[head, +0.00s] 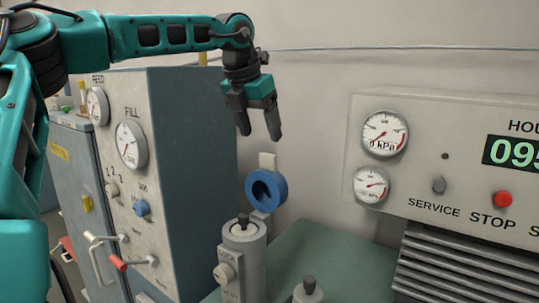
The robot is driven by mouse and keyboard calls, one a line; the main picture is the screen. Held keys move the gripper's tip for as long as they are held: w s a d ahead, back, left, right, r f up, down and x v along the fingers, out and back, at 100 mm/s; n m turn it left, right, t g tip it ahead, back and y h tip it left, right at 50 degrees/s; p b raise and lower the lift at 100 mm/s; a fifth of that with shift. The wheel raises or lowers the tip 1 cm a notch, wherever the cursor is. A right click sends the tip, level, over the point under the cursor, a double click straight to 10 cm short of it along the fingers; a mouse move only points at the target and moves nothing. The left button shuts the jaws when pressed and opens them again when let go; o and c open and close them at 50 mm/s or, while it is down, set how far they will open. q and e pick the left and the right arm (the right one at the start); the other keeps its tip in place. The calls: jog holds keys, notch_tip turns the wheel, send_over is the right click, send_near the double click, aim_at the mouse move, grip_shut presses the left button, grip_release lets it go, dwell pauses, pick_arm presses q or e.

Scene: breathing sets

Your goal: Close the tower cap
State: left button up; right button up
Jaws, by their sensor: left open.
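A grey cylindrical tower (243,260) stands low in the middle, with a small black knob on top and a pale knob on its left side. A blue ring-shaped part (266,189) with a dark centre stands upright just behind and above it, below a beige tab (267,161). I cannot tell for sure which of these is the tower cap. My left gripper (260,132) is open and empty, its fingers pointing down above the beige tab and blue ring, apart from them in the picture. My right gripper is not in view.
A cabinet with FEED and FILL gauges (132,144) and red-tipped levers (118,263) stands at left. A panel with gauges and a red STOP button (502,199) is at right, above louvres (463,265). A green surface (325,252) lies between, with another black knob (309,285).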

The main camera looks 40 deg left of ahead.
aim_at(267, 154)
pick_arm(q)
jog(key=x, duration=0.7)
jog(key=shift+w+f, duration=0.25)
jog(key=shift+f, duration=0.05)
jog(key=shift+c, duration=0.3)
grip_shut()
